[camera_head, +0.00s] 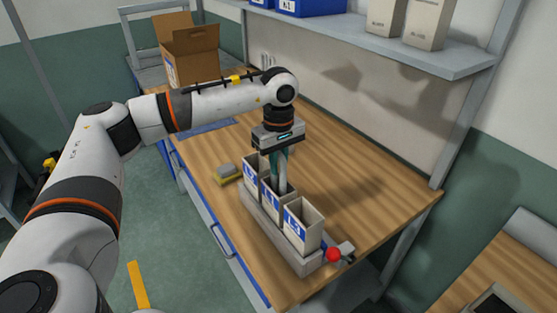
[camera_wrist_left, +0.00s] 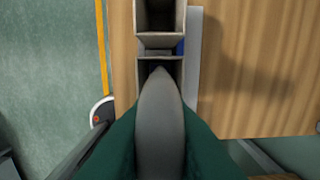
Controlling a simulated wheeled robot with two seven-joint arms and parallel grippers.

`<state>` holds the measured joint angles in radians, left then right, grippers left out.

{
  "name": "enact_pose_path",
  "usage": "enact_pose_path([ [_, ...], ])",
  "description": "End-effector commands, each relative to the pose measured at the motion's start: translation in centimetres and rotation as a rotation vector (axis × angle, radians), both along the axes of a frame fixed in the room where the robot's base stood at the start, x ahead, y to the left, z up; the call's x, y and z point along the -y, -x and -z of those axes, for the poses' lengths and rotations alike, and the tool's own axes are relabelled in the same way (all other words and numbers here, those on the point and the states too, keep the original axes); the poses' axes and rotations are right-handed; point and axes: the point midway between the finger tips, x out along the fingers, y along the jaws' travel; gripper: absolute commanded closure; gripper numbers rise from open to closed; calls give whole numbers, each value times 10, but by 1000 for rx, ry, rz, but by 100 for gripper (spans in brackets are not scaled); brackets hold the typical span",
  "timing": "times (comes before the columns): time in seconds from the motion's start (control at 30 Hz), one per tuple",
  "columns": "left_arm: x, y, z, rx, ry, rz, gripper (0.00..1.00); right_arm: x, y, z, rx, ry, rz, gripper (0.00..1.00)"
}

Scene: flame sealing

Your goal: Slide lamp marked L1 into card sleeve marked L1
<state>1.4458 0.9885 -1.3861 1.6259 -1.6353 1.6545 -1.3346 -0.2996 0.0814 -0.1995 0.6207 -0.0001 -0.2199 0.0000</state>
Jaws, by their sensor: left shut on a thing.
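My left gripper (camera_head: 279,158) points down over the middle card sleeve (camera_head: 269,198). Its green fingers (camera_wrist_left: 118,147) are shut on a long grey lamp (camera_wrist_left: 160,125). The lamp hangs upright, and its lower part (camera_head: 283,184) reaches the mouth of the middle sleeve, whose blue label seems to read L1. The wrist view shows the lamp's narrow end over this opening; how deep it sits is hidden. No marking shows on the lamp. The front sleeve (camera_head: 303,226) reads L3. The back sleeve (camera_head: 251,172) has a label too small to read surely. My right gripper is not in view.
The sleeves stand in a row in a grey rack (camera_head: 262,232) near the front edge of the wooden table (camera_head: 365,187). A red ball-shaped knob (camera_head: 334,255) is at its near end. A grey-and-yellow block (camera_head: 228,173) and open cardboard box (camera_head: 190,55) lie farther back. A shelf (camera_head: 400,50) overhangs.

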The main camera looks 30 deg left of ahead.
Motion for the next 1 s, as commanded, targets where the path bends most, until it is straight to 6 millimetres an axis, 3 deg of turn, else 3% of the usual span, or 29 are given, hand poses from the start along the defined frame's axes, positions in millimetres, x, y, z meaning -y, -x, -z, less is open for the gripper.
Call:
enact_pose_path([
  [0.5,0,0,35,0,0,1,100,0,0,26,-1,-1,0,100],
  [1.0,0,0,39,1,0,1,100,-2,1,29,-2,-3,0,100],
])
